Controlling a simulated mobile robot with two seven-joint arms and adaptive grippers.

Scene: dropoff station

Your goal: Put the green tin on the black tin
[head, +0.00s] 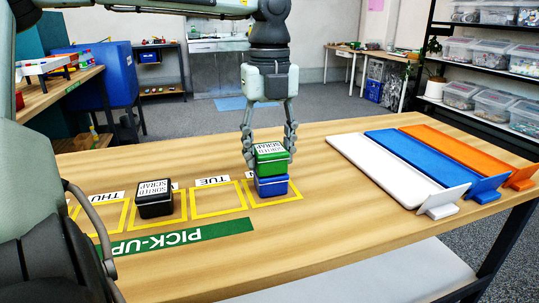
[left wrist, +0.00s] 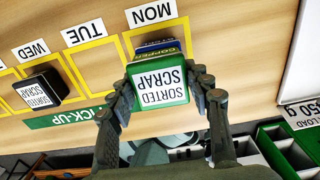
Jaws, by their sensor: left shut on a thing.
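The green tin (head: 270,161) has a white "SORTED SCRAP" label on its lid. My left gripper (head: 270,150) is shut on it, with a finger on each side. The green tin is directly over a blue tin (head: 272,187) in the MON square; I cannot tell whether there is a small gap between them. The left wrist view shows the green tin (left wrist: 158,86) between the fingers, with the blue tin (left wrist: 157,49) partly hidden behind it. The black tin (head: 154,204) stands upright in the square left of TUE, its labelled lid bare. My right gripper is out of view.
The TUE square (head: 218,202) between the two tin places is empty. A green PICK-UP strip (head: 180,238) lies in front of the squares. White (head: 375,170), blue (head: 430,158) and orange (head: 468,150) trays lie at the right of the table.

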